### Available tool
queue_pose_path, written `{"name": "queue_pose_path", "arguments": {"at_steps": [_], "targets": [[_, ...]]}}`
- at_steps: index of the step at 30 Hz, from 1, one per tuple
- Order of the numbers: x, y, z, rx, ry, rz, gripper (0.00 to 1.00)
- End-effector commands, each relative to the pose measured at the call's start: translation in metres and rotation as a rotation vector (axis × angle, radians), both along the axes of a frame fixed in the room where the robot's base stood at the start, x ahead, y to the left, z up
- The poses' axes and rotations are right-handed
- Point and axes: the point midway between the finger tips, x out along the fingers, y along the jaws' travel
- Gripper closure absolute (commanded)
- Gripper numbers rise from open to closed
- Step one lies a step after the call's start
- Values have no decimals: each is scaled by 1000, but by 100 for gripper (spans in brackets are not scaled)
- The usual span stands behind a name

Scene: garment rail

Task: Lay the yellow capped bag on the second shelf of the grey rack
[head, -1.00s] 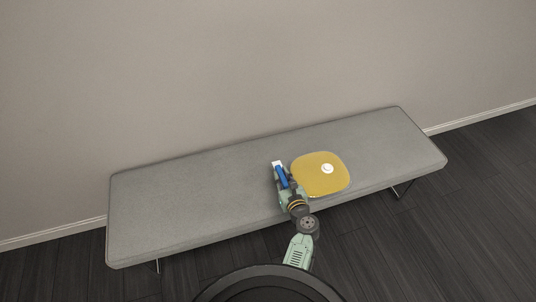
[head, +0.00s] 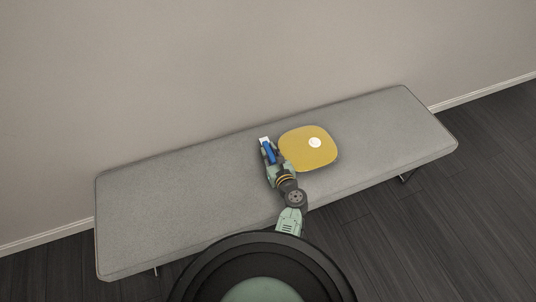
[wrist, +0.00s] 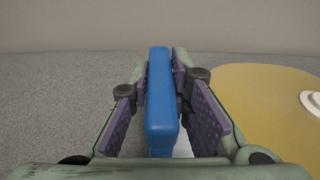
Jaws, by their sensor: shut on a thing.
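The yellow capped bag (head: 297,157) is a flat rounded shape with a white round cap (head: 315,143). It lies just right of my gripper in the head view, over the grey bench. My gripper (head: 268,153) is shut on an upright blue bar, which the wrist view shows between the purple finger pads (wrist: 160,105). A white piece (head: 264,140) shows at the bar's far end. In the wrist view the yellow bag (wrist: 270,100) lies close beside the right finger. Whether the bar joins the bag is hidden. No grey rack is in view.
The long grey bench (head: 180,205) stands along a plain beige wall (head: 240,60). Its top is bare on both sides of my gripper and the bag. Dark floorboards (head: 440,230) are open at the right.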

Motion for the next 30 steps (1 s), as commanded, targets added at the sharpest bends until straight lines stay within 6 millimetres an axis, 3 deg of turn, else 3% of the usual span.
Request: {"name": "queue_pose_path", "arguments": {"at_steps": [13, 14, 15, 22, 30], "targets": [[0, -1, -8, -4, -4, -1, 100], [-1, -1, -8, -2, -2, -1, 80], [-1, -1, -8, -2, -2, -1, 77], [-1, -1, -8, -2, -2, -1, 62], [-1, -1, -8, -2, -2, -1, 62]]}}
